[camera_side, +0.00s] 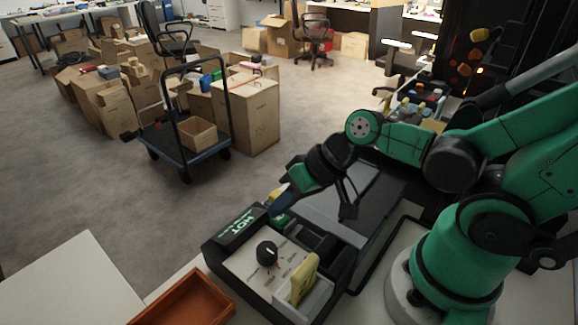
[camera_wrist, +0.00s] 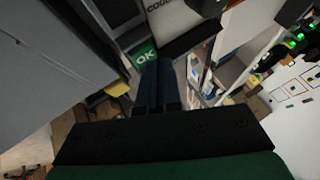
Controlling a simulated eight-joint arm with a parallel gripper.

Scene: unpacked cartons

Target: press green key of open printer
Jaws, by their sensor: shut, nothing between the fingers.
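The printer (camera_side: 212,250) is a dark box at the bottom centre of the side view, with a light front panel, a black knob (camera_side: 267,252) and a label reading "HOT". Its green key (camera_side: 281,219) shows partly, just below my fingertips. In the wrist view the green key (camera_wrist: 145,56) reads "OK" and lies just beyond the fingertips. My gripper (camera_side: 273,209) points down at the key from the upper right, with its dark fingers (camera_wrist: 156,68) together and empty. I cannot tell whether the fingertips touch the key.
A yellow block (camera_side: 304,279) stands in a pale holder at the panel's right. A grey panel (camera_side: 345,205) lies behind the printer. An orange tray (camera_side: 190,300) sits at the front left. A trolley (camera_side: 185,145) and cartons (camera_side: 250,115) stand on the floor beyond.

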